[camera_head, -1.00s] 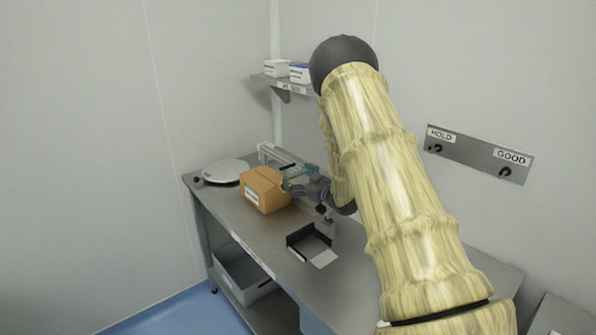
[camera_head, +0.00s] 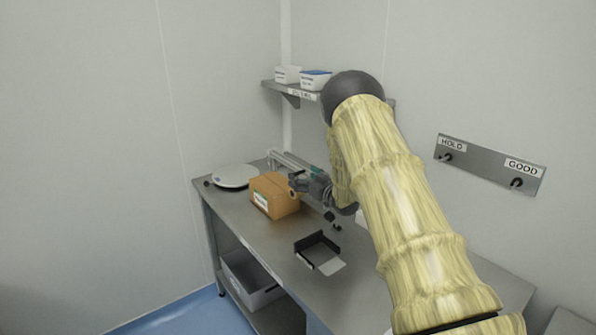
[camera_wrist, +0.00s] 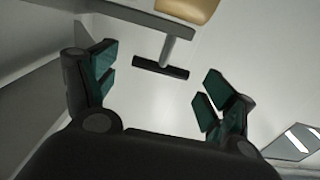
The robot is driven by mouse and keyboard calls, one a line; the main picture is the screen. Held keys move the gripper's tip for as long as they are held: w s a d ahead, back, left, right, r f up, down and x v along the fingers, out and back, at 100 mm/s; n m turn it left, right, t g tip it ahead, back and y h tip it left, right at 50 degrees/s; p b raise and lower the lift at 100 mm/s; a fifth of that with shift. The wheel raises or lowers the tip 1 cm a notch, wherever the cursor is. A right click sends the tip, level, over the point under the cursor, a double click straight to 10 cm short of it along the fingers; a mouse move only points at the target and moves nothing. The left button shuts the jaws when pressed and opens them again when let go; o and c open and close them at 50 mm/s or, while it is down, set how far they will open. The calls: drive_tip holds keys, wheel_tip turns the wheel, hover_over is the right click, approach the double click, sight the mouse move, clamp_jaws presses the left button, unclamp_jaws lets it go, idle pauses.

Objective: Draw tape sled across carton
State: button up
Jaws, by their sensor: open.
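A brown carton (camera_head: 272,196) with a green-and-white label sits on the steel bench, left of my gripper. My gripper (camera_head: 300,184) is at the carton's right side in the head view, partly overlapping it. In the wrist view my gripper (camera_wrist: 160,82) is open, its teal-padded fingers wide apart. A black bar handle (camera_wrist: 160,70) on a grey stem, which may belong to the tape sled, shows in the space between the fingers. I cannot tell whether it lies within their reach. The sled itself is not clearly visible in the head view; my arm hides that area.
A grey rail (camera_head: 287,160) runs behind the carton. A round white plate (camera_head: 233,176) lies at the bench's far left. A black-edged tray (camera_head: 318,252) lies in front. A shelf (camera_head: 284,91) holds white bins. A HOLD/GOOD panel (camera_head: 488,165) is on the wall.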

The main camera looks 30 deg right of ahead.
sight(298, 174)
drive_tip(key=shift+w+a+p, duration=0.15)
drive_tip(key=shift+w+p, duration=0.45)
drive_tip(key=shift+w, duration=1.25)
drive_tip(key=c, duration=1.5)
drive_tip(key=shift+o, duration=0.2)
drive_tip(key=shift+w, duration=0.15)
